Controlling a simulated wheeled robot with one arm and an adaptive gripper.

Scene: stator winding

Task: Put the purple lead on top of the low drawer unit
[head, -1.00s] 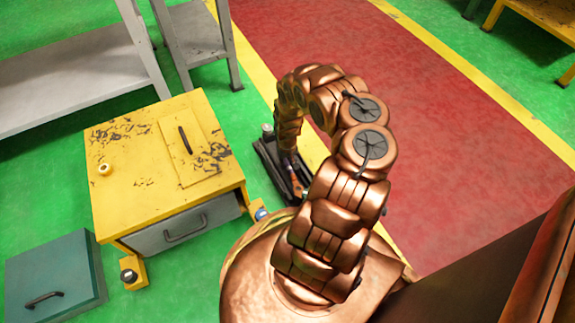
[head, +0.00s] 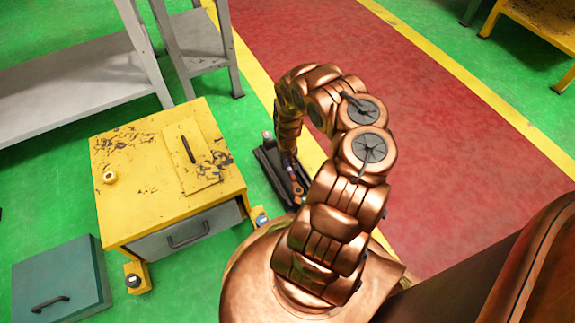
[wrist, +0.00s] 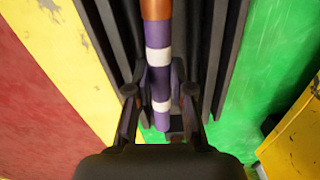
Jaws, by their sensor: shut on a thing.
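The purple lead (wrist: 158,35), with white bands and a copper-coloured end, runs lengthwise through the wrist view. My gripper (wrist: 160,92) is shut on it, with one finger on each side. In the head view the gripper end hangs behind my copper arm and is mostly hidden, over a dark ridged holder. The low drawer unit (head: 145,205) is yellow with worn paint and a grey drawer front, and stands left of my gripper. A black bar on a raised panel and a small pale round piece (head: 109,177) are on its top.
The dark holder (head: 268,165) lies between the unit and the red walkway; its grooves show in the wrist view. A teal box with a handle (head: 60,280) is at lower left. Grey benches (head: 70,85) stand behind. Much of the unit's top is clear.

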